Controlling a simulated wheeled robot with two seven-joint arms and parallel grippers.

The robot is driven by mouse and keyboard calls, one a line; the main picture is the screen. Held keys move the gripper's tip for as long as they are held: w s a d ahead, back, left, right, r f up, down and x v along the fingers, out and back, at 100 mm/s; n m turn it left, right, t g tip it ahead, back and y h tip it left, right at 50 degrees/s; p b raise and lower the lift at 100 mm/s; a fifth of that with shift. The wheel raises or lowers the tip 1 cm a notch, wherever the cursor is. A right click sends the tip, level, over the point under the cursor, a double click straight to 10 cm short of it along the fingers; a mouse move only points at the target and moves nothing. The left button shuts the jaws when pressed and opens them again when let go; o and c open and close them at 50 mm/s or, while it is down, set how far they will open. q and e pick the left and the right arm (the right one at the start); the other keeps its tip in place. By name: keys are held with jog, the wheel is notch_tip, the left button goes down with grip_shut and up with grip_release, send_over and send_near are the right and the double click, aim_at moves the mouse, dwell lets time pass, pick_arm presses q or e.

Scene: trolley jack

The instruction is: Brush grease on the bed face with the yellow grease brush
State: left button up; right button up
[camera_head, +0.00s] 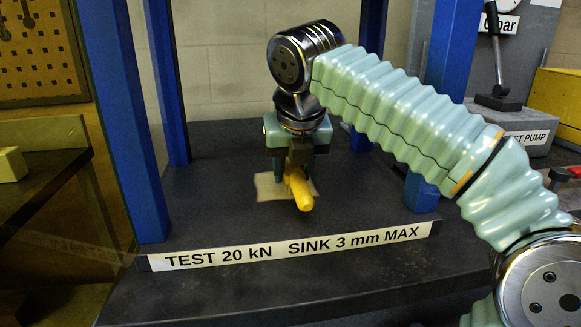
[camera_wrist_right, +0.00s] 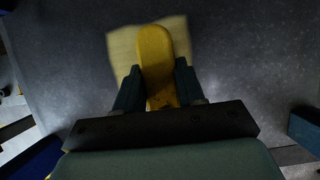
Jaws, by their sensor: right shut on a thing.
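My right gripper (camera_head: 290,178) is shut on the yellow grease brush (camera_head: 302,190), low over the dark bed face (camera_head: 230,222) between the blue posts. The brush's rounded yellow end points toward the front in the head view. In the right wrist view the brush (camera_wrist_right: 156,60) stands between the two fingers (camera_wrist_right: 158,88). A pale beige patch (camera_head: 268,187) lies on the bed under the brush; it also shows in the right wrist view (camera_wrist_right: 122,46). The bristles are hidden, and I cannot tell whether they touch the surface. My left gripper is not in view.
Blue posts (camera_head: 120,120) frame the bed. A white label strip (camera_head: 290,246) reading TEST 20 kN SINK 3 mm MAX runs along the front edge. A grey test pump (camera_head: 515,125) with a lever stands at the right. The bed left of the brush is clear.

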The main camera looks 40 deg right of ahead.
jog(key=shift+r, duration=3.5)
